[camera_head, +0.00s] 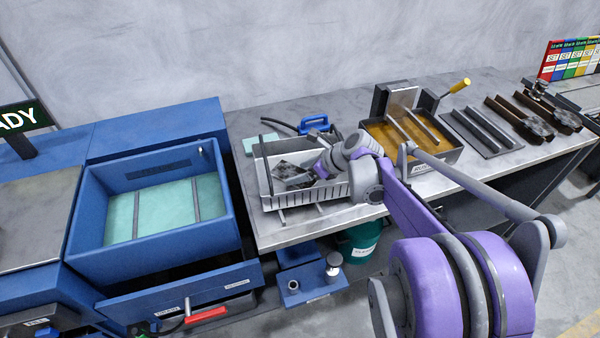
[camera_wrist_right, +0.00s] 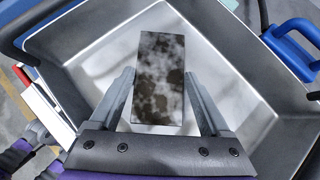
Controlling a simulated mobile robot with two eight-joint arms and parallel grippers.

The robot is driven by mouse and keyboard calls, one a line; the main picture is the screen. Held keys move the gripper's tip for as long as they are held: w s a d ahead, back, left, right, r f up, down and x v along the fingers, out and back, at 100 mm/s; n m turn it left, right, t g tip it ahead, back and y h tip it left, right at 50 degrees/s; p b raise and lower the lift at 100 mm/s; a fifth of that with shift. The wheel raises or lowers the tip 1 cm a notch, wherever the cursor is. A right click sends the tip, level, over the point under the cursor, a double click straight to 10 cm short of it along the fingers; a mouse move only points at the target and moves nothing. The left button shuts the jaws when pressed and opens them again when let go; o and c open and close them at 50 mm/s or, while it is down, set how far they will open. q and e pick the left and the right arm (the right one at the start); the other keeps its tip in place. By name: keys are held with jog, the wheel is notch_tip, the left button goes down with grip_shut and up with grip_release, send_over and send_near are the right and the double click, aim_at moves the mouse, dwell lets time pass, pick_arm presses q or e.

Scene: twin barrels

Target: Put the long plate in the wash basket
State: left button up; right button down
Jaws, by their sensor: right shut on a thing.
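The wash basket (camera_head: 322,193) is a grey metal tub with a slotted front wall, on the bench at the centre of the head view. In the right wrist view, its sloping wall (camera_wrist_right: 250,85) surrounds the plate. The plate (camera_wrist_right: 161,50) is a flat rectangle with dark, mottled stains. It also shows inside the basket in the head view (camera_head: 288,171). My right gripper (camera_head: 311,176) reaches into the basket and is shut on the plate, its fingers on the plate's two long sides. I cannot tell whether the plate touches the basket floor. My left gripper is out of view.
A blue sink (camera_head: 155,260) with a pale green bottom stands left of the bench. A tray of amber liquid (camera_head: 450,157) with a yellow-ended handle stands to the right. Dark rails (camera_head: 482,133) lie farther right. A blue-handled tool (camera_head: 314,123) lies behind the basket.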

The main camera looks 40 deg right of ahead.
grip_release()
jog(key=p+v, duration=0.1)
jog(key=v, duration=1.1)
